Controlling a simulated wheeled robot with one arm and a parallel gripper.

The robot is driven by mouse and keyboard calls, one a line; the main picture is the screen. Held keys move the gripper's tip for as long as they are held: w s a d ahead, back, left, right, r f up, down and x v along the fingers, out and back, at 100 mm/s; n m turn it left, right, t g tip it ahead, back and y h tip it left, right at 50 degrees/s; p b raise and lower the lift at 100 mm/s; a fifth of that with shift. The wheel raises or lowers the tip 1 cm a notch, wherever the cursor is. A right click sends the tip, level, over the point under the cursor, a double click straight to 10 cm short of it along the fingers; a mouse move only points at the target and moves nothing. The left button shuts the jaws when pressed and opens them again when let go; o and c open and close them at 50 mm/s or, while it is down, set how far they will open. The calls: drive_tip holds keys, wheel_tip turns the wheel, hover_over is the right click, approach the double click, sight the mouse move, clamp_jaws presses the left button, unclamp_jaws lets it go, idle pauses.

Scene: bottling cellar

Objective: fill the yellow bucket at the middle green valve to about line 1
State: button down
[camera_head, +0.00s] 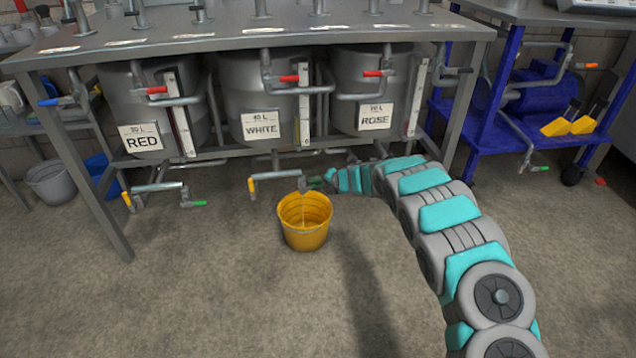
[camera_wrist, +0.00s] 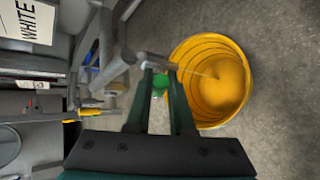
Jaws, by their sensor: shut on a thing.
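The yellow bucket (camera_head: 305,238) stands upright on the floor below the pipe outlet under the WHITE tank (camera_head: 262,128). It also shows in the wrist view (camera_wrist: 240,92), with ring lines on its inner wall. A thin pale stream drops from the outlet into it. Liquid seems to lie on the bottom; its level against the lines cannot be read. My gripper (camera_wrist: 160,82) is shut on the green valve handle (camera_wrist: 159,84) just beside the bucket's rim. In the head view my gripper (camera_head: 320,183) is small and partly hides that handle.
A yellow-handled valve (camera_head: 252,186) sits left on the same pipe. Another green valve (camera_head: 194,204) is under the RED tank (camera_head: 143,137). A table leg (camera_head: 85,180) stands left, a blue cart (camera_head: 500,140) right. The floor in front is clear.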

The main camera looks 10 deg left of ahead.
drive_tip(key=shift+a+r+n+h+p, duration=0.15)
drive_tip(key=shift+r+n+h+p, duration=0.15)
drive_tip(key=shift+h+p, duration=0.15)
idle(0.3)
drive_tip(key=c, duration=0.8)
unclamp_jaws()
drive_tip(key=shift+f, duration=0.1)
drive_tip(key=shift+s, duration=0.1)
drive_tip(key=shift+b+v, duration=0.35)
drive_tip(key=shift+v, duration=3.5)
